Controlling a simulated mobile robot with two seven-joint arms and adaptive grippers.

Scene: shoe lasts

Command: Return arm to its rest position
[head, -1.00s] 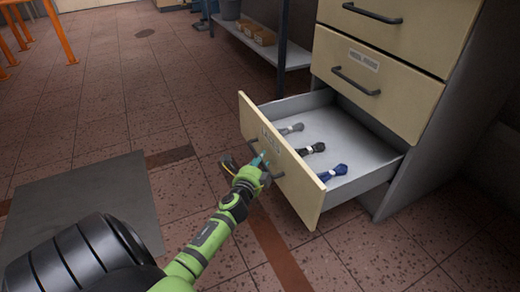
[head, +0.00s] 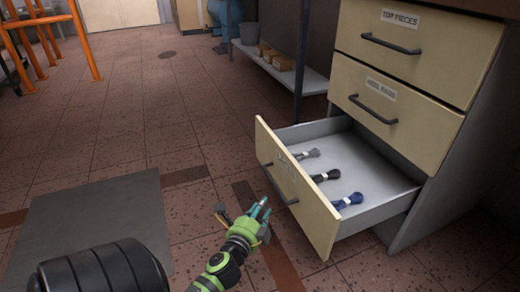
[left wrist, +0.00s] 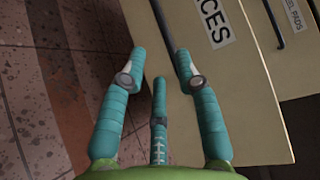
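My left gripper (head: 260,208) is in front of the open bottom drawer (head: 292,192), a little left of and below its dark handle (head: 277,184), and looks apart from it in the head view. In the left wrist view its teal fingers (left wrist: 160,66) are spread with nothing between them. The drawer front (left wrist: 235,95) fills the right side there, and the handle (left wrist: 163,22) runs down toward the right finger; whether they touch is hard to tell. My right gripper is in neither view.
The drawer holds a grey (head: 306,154), a black (head: 326,176) and a blue item (head: 347,201). Two shut drawers (head: 390,110) are above it. A low shelf (head: 285,70) stands behind.

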